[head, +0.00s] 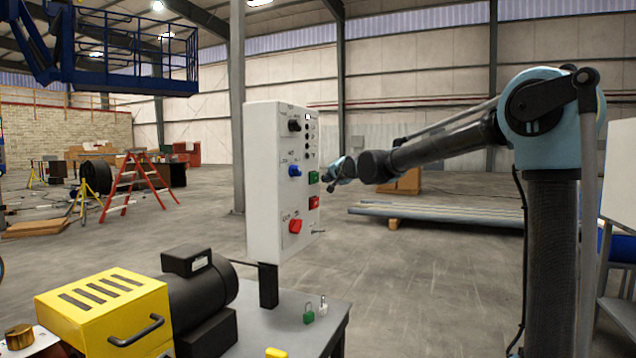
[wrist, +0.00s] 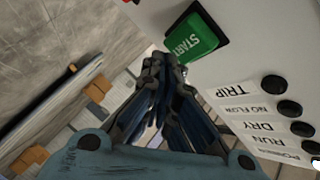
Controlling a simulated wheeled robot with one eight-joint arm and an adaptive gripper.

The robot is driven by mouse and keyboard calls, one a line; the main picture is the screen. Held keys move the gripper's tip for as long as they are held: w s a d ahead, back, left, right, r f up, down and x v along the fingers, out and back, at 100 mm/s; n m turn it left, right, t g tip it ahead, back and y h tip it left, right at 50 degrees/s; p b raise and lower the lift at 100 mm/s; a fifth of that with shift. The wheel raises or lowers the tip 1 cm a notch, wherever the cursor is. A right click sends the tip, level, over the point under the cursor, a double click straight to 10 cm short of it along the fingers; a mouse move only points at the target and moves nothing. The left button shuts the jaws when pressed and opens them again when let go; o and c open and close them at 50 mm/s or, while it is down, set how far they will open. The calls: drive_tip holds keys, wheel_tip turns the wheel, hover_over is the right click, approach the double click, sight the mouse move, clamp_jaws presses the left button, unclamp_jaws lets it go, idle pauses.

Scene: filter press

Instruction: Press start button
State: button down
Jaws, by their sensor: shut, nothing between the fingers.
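The start button is a green rectangular button (wrist: 190,42) labelled START on a white control box (head: 268,180). It also shows on the box's right side in the head view (head: 313,177). My gripper (wrist: 163,62) is shut and empty, its fingertips just beside the lower left edge of the green button in the wrist view. In the head view my gripper (head: 329,187) is close to the box's right side, near the green button. I cannot tell whether the fingertips touch the button or the panel.
A red button (head: 314,202) sits below the green one. The box also carries a blue knob (head: 295,171), a red knob (head: 295,226) and a black knob (head: 294,125). Dark indicators (wrist: 272,85) lie right of the fingers. A yellow-guarded machine (head: 105,310) stands on the bench.

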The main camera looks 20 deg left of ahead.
drive_tip(key=shift+a, duration=0.2)
drive_tip(key=shift+s+a, duration=0.1)
drive_tip(key=shift+a, duration=0.25)
drive_tip(key=shift+a+r, duration=0.1)
drive_tip(key=shift+a, duration=0.5)
idle(1.2)
drive_tip(key=shift+d, duration=1.05)
drive_tip(key=shift+d, duration=0.1)
drive_tip(key=d, duration=0.4)
drive_tip(key=shift+s+d, duration=0.25)
drive_tip(key=shift+d, duration=0.15)
idle(0.6)
